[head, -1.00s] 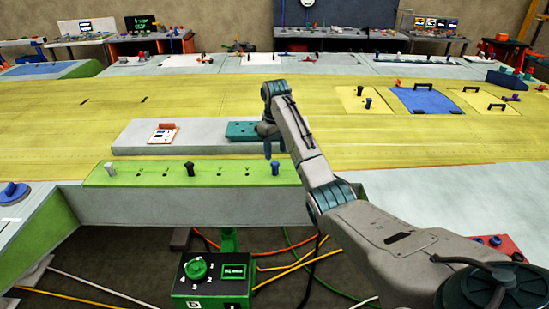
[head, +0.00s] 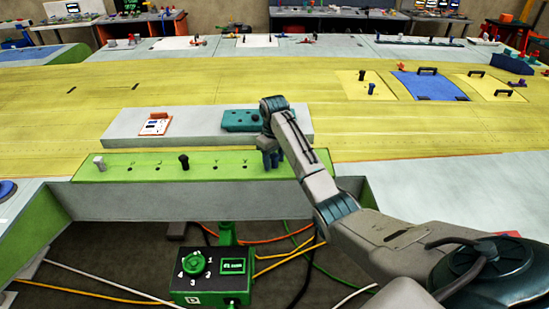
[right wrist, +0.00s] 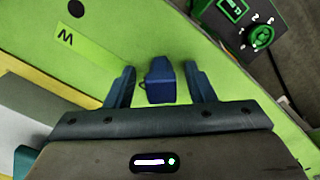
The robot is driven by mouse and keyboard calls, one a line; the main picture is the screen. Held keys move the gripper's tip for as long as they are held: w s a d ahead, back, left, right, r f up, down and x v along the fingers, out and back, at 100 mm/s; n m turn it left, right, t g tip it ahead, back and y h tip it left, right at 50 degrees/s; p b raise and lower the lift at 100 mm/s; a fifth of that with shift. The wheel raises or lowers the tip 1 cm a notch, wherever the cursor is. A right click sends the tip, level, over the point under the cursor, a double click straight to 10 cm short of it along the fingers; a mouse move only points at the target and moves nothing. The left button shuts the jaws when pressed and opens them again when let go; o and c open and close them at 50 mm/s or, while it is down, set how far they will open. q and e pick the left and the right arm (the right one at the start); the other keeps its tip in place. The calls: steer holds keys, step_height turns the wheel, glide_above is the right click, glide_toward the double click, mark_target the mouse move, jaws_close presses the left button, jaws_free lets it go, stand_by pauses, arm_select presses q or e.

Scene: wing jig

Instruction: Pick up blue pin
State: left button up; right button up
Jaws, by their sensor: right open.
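The blue pin (right wrist: 160,82) shows in the right wrist view, between the two fingers of my right gripper (right wrist: 160,72). Gaps show on both sides of it, so the gripper is open around the pin and not clamped. In the head view my right gripper (head: 271,158) points down over the right end of the green rail (head: 135,166). There the fingers and the pin blend together, and the pin cannot be made out clearly. My left gripper is not in view.
A white pin (head: 99,163) and a black pin (head: 184,161) stand on the rail to the left. A teal block (head: 240,121) and an orange-edged panel (head: 155,124) sit on the grey ledge behind. A green control box (head: 212,283) with cables is below in front.

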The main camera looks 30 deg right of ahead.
steer(key=shift+f, duration=0.2)
steer(key=shift+s+r, duration=0.15)
steer(key=shift+s, duration=0.05)
steer(key=shift+s+a+r, duration=0.1)
steer(key=c, duration=0.3)
jaws_close()
